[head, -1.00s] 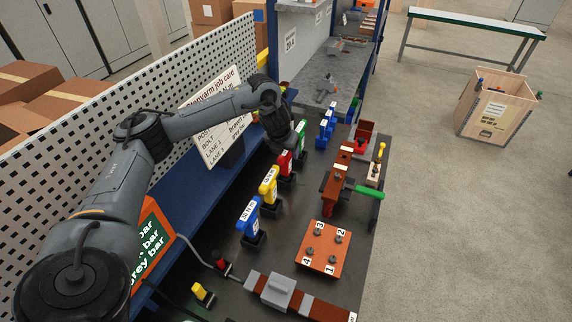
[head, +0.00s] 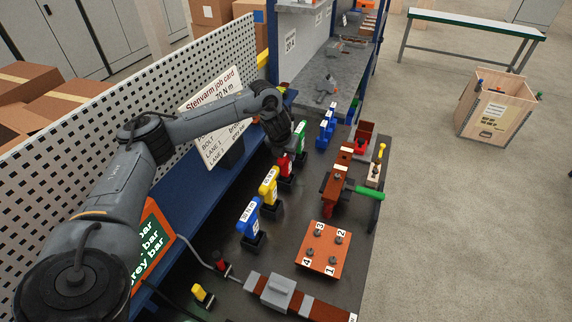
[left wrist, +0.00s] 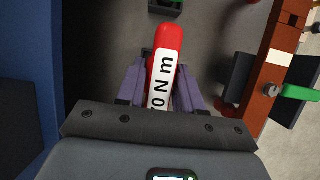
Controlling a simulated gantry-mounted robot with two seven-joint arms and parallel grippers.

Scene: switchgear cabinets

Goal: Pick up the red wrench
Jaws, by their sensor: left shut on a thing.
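The red wrench (head: 285,165) stands in the row of coloured wrenches on the dark bench, between the green wrench (head: 299,137) and the yellow wrench (head: 268,186). My left gripper (head: 283,150) is down over it from behind. In the left wrist view the red wrench (left wrist: 167,42) lies between the two fingers of my left gripper (left wrist: 161,85), which are shut on it. Its white label, ending in "0 N m", faces the camera. I cannot tell whether its lower end is clear of its black stand. My right gripper is not in view.
The blue wrench (head: 249,216) stands nearer in the row. A brown plate with numbered bolts (head: 322,250) and a brown bar with a green-handled tool (head: 368,192) lie to the right. The job card (head: 222,100) and perforated panel (head: 100,130) stand behind my left arm.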

